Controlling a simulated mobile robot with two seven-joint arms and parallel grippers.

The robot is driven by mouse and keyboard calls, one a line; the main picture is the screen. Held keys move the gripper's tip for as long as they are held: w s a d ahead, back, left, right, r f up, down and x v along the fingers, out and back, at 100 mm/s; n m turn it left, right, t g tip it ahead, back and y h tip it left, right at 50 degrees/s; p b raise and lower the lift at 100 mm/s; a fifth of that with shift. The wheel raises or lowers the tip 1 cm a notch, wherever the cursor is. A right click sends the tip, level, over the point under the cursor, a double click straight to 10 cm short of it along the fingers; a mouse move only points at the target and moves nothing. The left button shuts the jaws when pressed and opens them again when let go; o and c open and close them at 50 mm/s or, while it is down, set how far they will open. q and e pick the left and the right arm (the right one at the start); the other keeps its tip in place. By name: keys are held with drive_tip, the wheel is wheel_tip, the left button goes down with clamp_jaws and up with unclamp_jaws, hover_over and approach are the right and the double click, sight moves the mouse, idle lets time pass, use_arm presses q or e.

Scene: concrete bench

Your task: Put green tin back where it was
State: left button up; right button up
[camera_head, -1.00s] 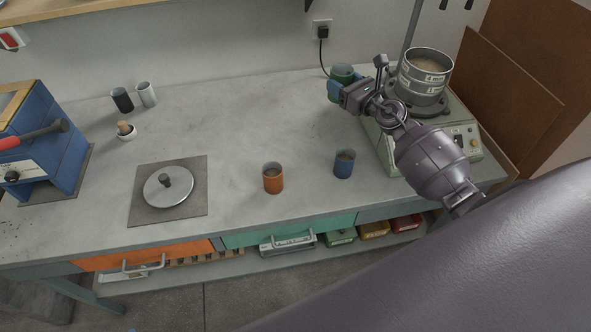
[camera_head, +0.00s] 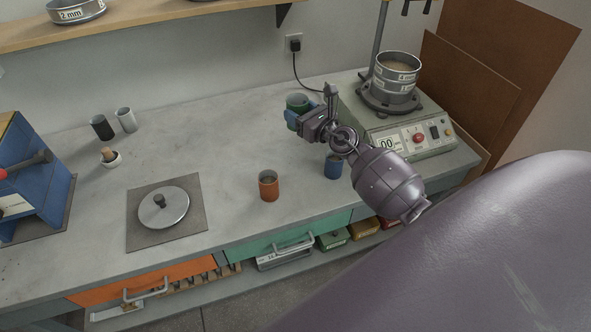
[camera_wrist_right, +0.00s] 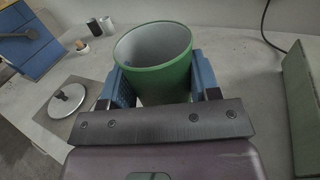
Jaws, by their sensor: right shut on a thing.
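The green tin (camera_head: 297,101) is between the blue fingers of my right gripper (camera_head: 291,117), near the back of the bench. In the right wrist view the green tin (camera_wrist_right: 160,62) looks open-topped and empty, with a pale inside, and my right gripper (camera_wrist_right: 158,88) is shut on its sides. Whether its base touches the bench is hard to tell. An orange tin (camera_head: 268,186) with brown contents stands near the front edge. A blue tin (camera_head: 332,167) stands right of it, partly behind my right arm. My left gripper is not in view.
A sieve shaker (camera_head: 408,128) with stacked sieves stands right of the gripper. A black tin (camera_head: 102,128) and a white tin (camera_head: 126,120) stand at back left, near a small bowl (camera_head: 110,160). The middle bench is clear.

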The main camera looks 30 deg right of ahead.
wheel_tip(320, 180, down, 15)
drive_tip(key=b, duration=1.1)
drive_tip(key=shift+b, duration=0.4)
drive_tip(key=shift+f, duration=0.1)
wheel_tip(320, 180, down, 4)
drive_tip(key=b, duration=0.3)
drive_tip(key=shift+f, duration=0.15)
drive_tip(key=shift+f+b, duration=0.1)
drive_tip(key=shift+b, duration=0.3)
drive_tip(key=o, duration=0.8)
drive_tip(key=shift+c, duration=0.2)
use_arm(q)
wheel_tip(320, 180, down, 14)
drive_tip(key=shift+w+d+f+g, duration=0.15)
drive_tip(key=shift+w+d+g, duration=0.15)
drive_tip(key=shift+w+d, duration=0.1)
